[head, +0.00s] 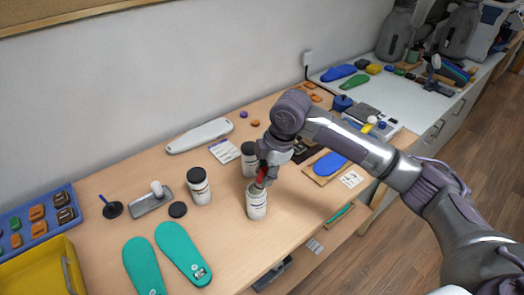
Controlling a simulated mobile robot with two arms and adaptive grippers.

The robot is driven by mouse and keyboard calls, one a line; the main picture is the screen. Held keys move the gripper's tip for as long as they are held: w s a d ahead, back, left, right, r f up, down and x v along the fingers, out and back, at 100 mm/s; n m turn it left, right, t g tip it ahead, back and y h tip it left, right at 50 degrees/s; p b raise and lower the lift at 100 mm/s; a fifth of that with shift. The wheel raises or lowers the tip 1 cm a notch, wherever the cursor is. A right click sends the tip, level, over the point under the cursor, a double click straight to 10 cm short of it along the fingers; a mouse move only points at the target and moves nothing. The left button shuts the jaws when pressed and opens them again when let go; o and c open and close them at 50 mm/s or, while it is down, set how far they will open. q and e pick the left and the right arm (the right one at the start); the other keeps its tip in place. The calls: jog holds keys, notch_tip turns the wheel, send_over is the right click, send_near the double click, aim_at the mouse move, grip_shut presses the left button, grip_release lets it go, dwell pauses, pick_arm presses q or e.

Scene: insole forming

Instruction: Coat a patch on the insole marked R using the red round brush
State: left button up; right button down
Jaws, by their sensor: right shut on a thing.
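Two teal insoles lie on the table at the lower left. One teal insole (178,250) has a small white mark near its lower end; the other insole (143,265) lies to its left and is cut by the picture's bottom edge. I cannot read which is marked R. My right gripper (264,172) is shut on the red brush (261,178), over a white jar (257,205). The brush's lower end is at the jar's mouth; its bristles are hidden, and I cannot tell how deep it reaches. My left gripper is not in view.
Two dark-topped jars (199,187) (248,160) stand behind. A round black lid (178,210), a grey tool (151,201) and a dark stand (110,207) are left. A yellow bin (40,268) and blue tray (38,222) fill the far left. Table between jar and insoles is clear.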

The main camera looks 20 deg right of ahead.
aim_at(262, 172)
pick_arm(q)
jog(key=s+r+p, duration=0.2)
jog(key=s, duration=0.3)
pick_arm(e)
jog(key=w+f+n+b, duration=0.1)
jog(key=n+b, duration=0.1)
jog(key=w+f+n+g+y+b, duration=0.1)
jog(key=w+f+n+b, duration=0.2)
jog(key=n, duration=0.1)
jog(key=shift+w+d+f+y+b, duration=0.15)
jog(key=shift+d+y+b, duration=0.2)
jog(key=shift+y+b, duration=0.05)
pick_arm(q)
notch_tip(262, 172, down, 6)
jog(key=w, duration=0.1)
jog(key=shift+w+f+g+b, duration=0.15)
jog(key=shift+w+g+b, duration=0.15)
jog(key=shift+b, duration=0.1)
pick_arm(e)
jog(key=shift+f, duration=0.4)
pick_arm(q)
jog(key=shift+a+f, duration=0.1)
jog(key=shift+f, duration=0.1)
pick_arm(e)
jog(key=shift+f, duration=0.7)
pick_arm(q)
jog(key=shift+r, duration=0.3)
pick_arm(e)
jog(key=shift+f, duration=0.15)
dwell(1.0)
